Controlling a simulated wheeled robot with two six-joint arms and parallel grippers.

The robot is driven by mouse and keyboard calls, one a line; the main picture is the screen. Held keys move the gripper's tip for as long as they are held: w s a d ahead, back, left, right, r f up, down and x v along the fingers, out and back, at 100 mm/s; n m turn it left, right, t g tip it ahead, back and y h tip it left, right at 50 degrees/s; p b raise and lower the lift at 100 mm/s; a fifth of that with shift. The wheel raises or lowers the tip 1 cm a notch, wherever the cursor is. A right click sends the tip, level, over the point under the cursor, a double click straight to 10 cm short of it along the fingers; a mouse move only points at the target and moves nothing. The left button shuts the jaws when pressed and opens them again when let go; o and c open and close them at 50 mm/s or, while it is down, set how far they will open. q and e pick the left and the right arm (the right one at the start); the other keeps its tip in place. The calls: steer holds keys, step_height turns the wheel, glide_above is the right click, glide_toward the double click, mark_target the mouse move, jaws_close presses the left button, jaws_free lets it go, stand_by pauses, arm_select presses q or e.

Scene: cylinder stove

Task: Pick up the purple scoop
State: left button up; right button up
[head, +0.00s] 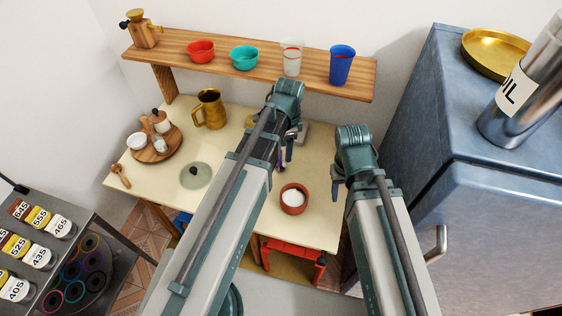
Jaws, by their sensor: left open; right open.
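A small purple patch (281,158), probably part of the purple scoop, shows just beneath my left gripper on the cream table (240,185). The rest of it is hidden behind my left gripper and arm. My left gripper (288,146) is open and points down over the back middle of the table; I cannot tell whether it touches the purple thing. My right gripper (337,186) is open and empty near the table's right side, to the right of a brown bowl of white powder (293,199).
A brass mug (209,110), a round wooden tray (173,153) with small jars, and a glass lid (195,175) stand on the table's left. A wooden shelf (265,70) with cups and bowls runs behind. A blue cabinet (470,130) closes the right side.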

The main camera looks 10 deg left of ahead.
mark_target(278, 164)
arm_select(q)
steer(key=w+a+m, duration=0.2)
steer(key=shift+w+a+r, duration=0.25)
steer(key=shift+w+r, duration=0.05)
step_height(278, 164, down, 9)
steer(key=b, duration=0.8)
steer(key=shift+r, duration=0.1)
arm_select(e)
step_height(278, 164, down, 8)
arm_select(q)
steer(key=f+b, duration=0.1)
steer(key=b, duration=0.1)
steer(key=f+b, duration=0.1)
steer(key=f, duration=0.1)
steer(key=f+b, duration=0.2)
steer(key=shift+s+a+f+b, duration=0.1)
steer(key=shift+s+a+b, duration=0.05)
steer(key=shift+a+b, duration=0.2)
arm_select(e)
step_height(278, 164, down, 5)
steer(key=shift+f, duration=0.2)
steer(key=shift+r, duration=0.1)
arm_select(q)
jaws_close()
